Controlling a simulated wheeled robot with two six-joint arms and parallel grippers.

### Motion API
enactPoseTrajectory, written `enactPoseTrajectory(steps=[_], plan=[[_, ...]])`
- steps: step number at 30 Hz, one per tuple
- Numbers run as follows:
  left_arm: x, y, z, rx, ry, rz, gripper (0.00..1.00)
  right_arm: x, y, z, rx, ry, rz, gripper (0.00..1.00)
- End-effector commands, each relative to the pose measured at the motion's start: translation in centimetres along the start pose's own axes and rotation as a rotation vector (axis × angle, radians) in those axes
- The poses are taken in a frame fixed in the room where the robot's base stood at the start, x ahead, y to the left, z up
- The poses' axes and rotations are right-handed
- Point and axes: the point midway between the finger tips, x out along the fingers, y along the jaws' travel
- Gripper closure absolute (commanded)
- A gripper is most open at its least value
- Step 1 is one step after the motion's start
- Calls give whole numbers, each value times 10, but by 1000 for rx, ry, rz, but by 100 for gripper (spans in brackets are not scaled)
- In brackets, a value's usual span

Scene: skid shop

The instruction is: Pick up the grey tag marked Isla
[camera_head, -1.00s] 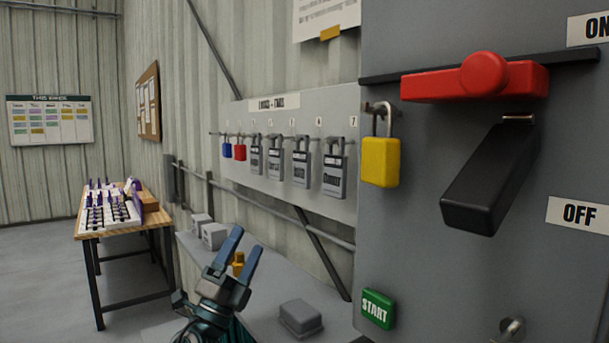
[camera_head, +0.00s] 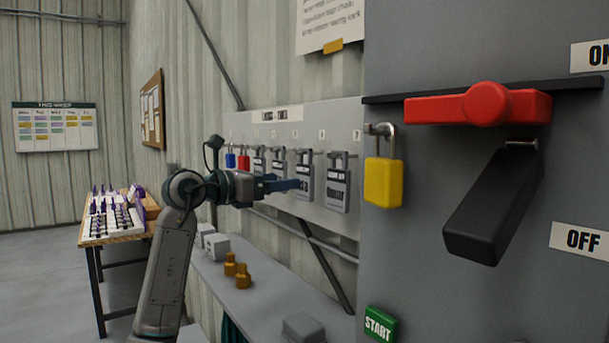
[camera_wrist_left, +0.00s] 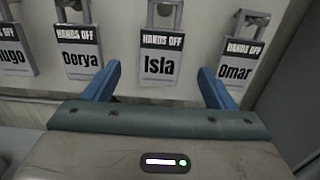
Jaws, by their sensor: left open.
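The grey tag marked Isla (camera_wrist_left: 160,62) hangs by its shackle in the middle of the left wrist view. Its black band reads "HANDS OFF". In the head view the Isla tag (camera_head: 306,194) is second from the right in the row of grey tags. My left gripper (camera_head: 299,184) is open in front of the board. In the left wrist view its blue fingers (camera_wrist_left: 159,82) stand on either side of the Isla tag, apart from it. I cannot tell exactly how deep the fingertips reach. My right gripper is not in view.
Grey tags Derya (camera_wrist_left: 80,58) and Omar (camera_wrist_left: 238,58) hang close on either side. Blue (camera_head: 230,160) and red (camera_head: 243,162) padlocks hang further left. A yellow padlock (camera_head: 383,182) hangs on the cabinet (camera_head: 420,270). A shelf (camera_head: 255,305) with small objects runs below.

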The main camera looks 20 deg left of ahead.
Motion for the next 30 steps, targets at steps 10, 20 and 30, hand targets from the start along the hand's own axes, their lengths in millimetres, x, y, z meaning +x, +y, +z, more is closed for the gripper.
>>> enactPoseTrajectory(steps=[10,20,30], plan=[[33,0,4,-4,-1,-3,22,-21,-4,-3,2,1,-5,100],[72,-1,5,-3,-2,-3,22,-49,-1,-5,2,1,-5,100],[76,0,2,-1,-2,-1,32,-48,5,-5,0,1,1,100]])
